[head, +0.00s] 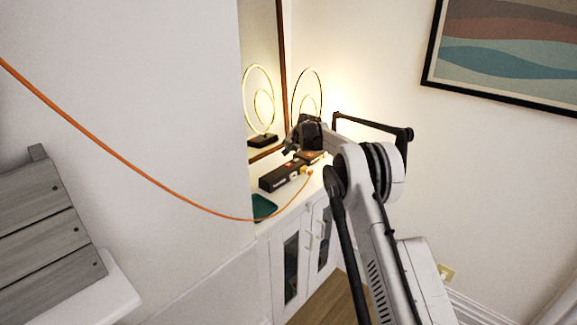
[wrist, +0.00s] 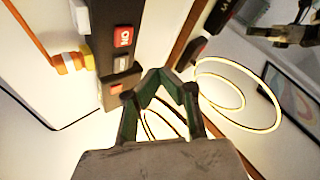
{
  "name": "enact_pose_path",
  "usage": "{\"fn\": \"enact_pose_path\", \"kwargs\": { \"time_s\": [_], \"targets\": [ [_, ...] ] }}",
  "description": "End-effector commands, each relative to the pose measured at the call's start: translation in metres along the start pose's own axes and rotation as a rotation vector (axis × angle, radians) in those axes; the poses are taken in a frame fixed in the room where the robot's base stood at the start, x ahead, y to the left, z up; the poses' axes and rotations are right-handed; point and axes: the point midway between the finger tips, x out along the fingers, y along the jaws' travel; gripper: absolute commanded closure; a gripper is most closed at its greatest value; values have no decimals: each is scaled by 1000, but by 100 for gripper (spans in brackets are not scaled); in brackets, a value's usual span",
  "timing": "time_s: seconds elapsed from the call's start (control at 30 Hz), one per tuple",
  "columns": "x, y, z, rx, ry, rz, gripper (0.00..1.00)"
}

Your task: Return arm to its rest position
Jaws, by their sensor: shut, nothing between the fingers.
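My arm reaches from the lower right of the head view over a white cabinet. My gripper (head: 289,150) is at its far end, above the cabinet top near a dark power strip (head: 280,177). In the wrist view, my gripper's dark green fingers (wrist: 157,76) converge at their tips, with nothing held between them. The power strip (wrist: 122,60) lies just left of the fingers in that view, with a red switch (wrist: 123,38) showing. I cannot tell whether the fingertips touch it.
An orange cable (head: 130,165) hangs across the left and ends at the strip. Glowing ring shapes (head: 260,95) stand by a wood-framed mirror (head: 282,60); one may be a reflection. A green object (head: 264,207) sits on the cabinet (head: 290,262). A grey slatted piece (head: 45,235) is at left.

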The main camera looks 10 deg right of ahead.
Motion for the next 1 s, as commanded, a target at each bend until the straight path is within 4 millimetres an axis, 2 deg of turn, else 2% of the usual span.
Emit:
{"fn": "enact_pose_path", "kwargs": {
  "time_s": [0.23,0.37,0.47,0.67,1.0],
  "targets": [
    [-1,0,0,-1,0,0,100],
    [-16,-6,-3,-11,-1,4,100],
    [-40,-15,-6,-29,-4,11,100],
    [-106,-33,-6,-78,-10,29,100],
    [-222,-49,12,-163,-22,61,100]
  ]
}}
